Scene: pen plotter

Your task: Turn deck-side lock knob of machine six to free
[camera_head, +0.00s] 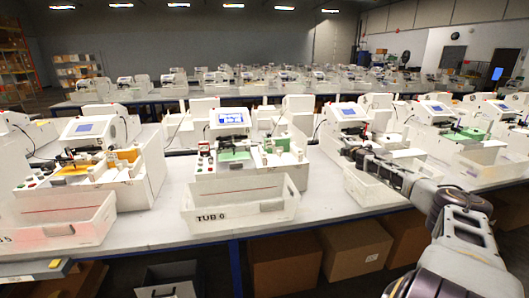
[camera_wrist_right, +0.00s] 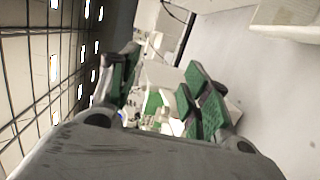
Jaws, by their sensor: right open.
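My right gripper (camera_head: 352,152) reaches in from the right over the machine (camera_head: 330,133) right of centre and hides part of its deck. In the wrist view the right gripper (camera_wrist_right: 160,85) has its green-padded fingers spread, with nothing between them. A blurred machine with a green patch (camera_wrist_right: 153,103) lies beyond the fingers. The centre machine (camera_head: 205,180) has a blue screen, a green plate and a front tub (camera_head: 240,215) marked TUB with a digit that I cannot read surely. No machine's number six or lock knob can be made out. My left gripper is out of view.
More machines stand along the white table (camera_head: 165,225), including one with a yellow plate (camera_head: 72,170) at left and one with a green plate (camera_head: 470,134) at right. Open tubs line the front edge. Cardboard boxes (camera_head: 285,262) stand underneath.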

